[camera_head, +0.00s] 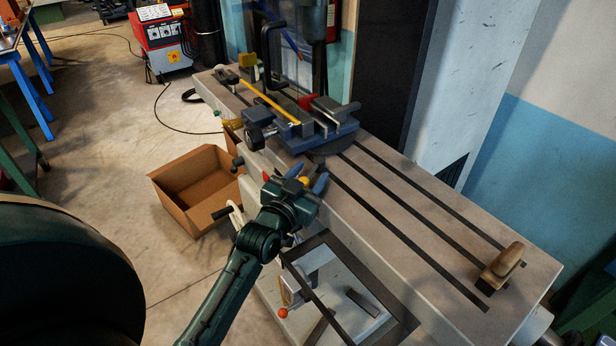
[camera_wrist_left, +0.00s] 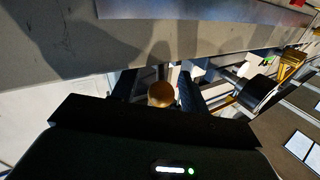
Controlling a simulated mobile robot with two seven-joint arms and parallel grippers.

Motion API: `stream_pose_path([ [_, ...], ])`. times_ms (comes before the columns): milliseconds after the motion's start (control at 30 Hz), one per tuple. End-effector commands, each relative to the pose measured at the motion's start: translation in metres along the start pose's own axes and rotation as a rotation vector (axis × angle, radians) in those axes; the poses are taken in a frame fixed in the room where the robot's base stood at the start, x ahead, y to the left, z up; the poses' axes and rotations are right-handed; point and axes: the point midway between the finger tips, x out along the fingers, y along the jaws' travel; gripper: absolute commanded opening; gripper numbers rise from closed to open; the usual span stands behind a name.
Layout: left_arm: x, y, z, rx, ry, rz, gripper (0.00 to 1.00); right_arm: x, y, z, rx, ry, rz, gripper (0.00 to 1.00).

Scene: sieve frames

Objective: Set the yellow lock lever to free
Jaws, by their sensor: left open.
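A round yellow knob (camera_head: 304,181), which looks like the end of the yellow lock lever, shows at the near edge of the machine table. The rest of its lever is hidden by my gripper. My left gripper (camera_head: 309,176) is open, with its blue-tipped fingers to either side of the knob. In the left wrist view the knob (camera_wrist_left: 160,94) sits between the two dark fingers (camera_wrist_left: 156,88), with a gap seen on the left; contact on the right I cannot tell. My right gripper is not in view.
A slotted machine table (camera_head: 410,215) carries a blue vise (camera_head: 335,132) with a long yellow bar (camera_head: 268,101) across it. An open cardboard box (camera_head: 195,190) stands on the floor left of the table.

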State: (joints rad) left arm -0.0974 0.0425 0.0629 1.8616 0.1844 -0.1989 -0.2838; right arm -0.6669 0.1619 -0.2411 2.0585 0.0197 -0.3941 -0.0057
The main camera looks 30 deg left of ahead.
Motion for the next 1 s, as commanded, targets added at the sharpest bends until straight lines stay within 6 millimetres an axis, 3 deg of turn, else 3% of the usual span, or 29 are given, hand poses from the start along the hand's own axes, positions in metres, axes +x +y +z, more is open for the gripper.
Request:
stream_pose_path([
  [500,0.0,-0.013,-0.086,0.0,0.004,-0.001,0.45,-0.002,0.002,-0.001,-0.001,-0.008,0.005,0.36],
  [900,0.0,-0.015,-0.097,0.0,0.0,-0.001,0.45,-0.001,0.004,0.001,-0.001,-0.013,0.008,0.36],
  [1000,0.0,-0.015,-0.096,-0.004,0.001,0.001,0.38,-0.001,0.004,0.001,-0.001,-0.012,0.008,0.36],
])
